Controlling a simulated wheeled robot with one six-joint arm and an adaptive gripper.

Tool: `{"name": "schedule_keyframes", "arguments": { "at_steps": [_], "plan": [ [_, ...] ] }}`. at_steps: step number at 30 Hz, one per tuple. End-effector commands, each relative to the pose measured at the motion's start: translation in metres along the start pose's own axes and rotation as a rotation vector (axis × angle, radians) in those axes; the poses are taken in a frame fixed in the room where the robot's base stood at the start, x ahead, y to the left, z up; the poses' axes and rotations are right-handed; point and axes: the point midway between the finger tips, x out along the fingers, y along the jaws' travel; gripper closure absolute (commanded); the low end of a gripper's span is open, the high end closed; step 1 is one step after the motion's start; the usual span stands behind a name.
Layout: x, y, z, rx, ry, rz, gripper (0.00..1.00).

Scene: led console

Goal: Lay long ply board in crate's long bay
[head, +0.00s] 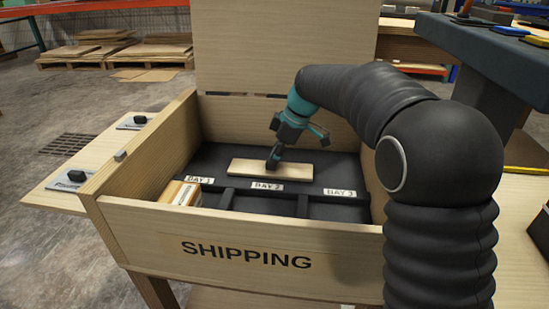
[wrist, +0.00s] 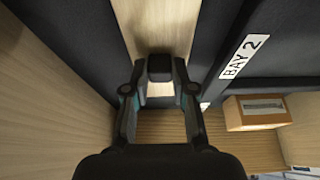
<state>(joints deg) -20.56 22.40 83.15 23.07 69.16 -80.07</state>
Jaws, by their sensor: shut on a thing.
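The long ply board (head: 245,167) is pale and flat, lengthwise over the dark long bay at the back of the shipping crate (head: 160,213). In the wrist view the board (wrist: 140,25) runs up and down between my fingers, parallel to the divider. My gripper (head: 274,162) points down and is shut on the board near its middle; it also shows in the wrist view (wrist: 160,85). The long bay floor (head: 215,158) shows around the board. I cannot tell whether the board rests on the floor or hangs slightly above it.
Dividers at the front form small bays labelled BAY 1 (head: 199,180), BAY 2 (head: 267,186) and BAY 3 (head: 340,192). A small carton (head: 181,193) stands in the left one. The raised lid (head: 285,55) is behind. A side shelf (head: 95,165) holds metal plates with black knobs.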

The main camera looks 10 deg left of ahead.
Motion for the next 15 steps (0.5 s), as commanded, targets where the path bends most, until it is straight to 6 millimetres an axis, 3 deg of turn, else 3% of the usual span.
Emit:
{"name": "schedule_keyframes", "arguments": {
  "at_steps": [1,2,4,15],
  "plan": [
    [0.0024,0.0,0.001,0.0,0.0,0.0,1.0],
    [0.0015,0.0,0.0006,0.0,0.0,0.0,0.67],
    [0.0013,0.0,0.0005,0.0,0.0,-0.001,0.5],
    [-0.0027,0.0,-0.0012,0.0,0.0,0.0,0.5]
  ]
}}
